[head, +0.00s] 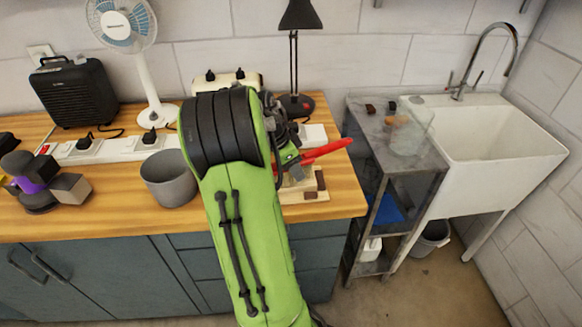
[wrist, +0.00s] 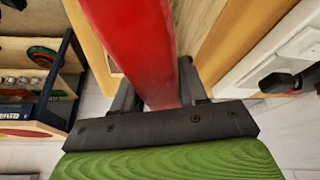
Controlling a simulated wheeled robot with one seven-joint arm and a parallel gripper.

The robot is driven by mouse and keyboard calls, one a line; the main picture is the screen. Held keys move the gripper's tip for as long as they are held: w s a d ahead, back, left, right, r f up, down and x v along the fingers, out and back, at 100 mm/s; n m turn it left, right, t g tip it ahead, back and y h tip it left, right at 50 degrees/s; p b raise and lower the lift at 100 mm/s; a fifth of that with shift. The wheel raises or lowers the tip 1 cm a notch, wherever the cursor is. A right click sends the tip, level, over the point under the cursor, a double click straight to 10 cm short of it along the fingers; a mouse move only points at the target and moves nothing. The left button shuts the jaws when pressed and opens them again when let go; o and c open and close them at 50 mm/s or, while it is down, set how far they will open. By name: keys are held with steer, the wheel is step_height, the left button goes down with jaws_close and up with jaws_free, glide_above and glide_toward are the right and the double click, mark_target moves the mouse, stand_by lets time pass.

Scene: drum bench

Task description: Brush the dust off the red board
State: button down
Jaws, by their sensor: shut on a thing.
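My gripper (head: 292,165) is beyond my green arm, above the right end of the wooden bench, and partly hidden by the arm. It is shut on a long red thing (head: 326,150) that sticks out to the right. In the wrist view the red thing (wrist: 137,45) runs up between the dark fingers of my gripper (wrist: 158,95), with a paler patch near the jaws. I cannot tell whether it is the red board or a brush handle. No other red board and no dust are clearly seen. A pale board with brown parts (head: 305,190) lies on the bench below.
A grey bin (head: 169,179) stands left of my arm. A white power strip (head: 100,150) lies behind it. A black lamp (head: 296,105) and a white fan (head: 157,115) stand at the back. A grey side table (head: 412,160) and sink (head: 495,135) are to the right.

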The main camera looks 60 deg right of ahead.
steer(key=r+p, duration=0.1)
steer(key=r, duration=0.1)
steer(key=r+p, duration=0.4)
steer(key=r, duration=0.1)
steer(key=shift+s+d, duration=0.15)
steer(key=shift+s, duration=0.1)
steer(key=shift+w+r+p, duration=0.1)
steer(key=shift+r+p, duration=0.3)
steer(key=shift+r, duration=0.15)
steer(key=shift+f, duration=0.1)
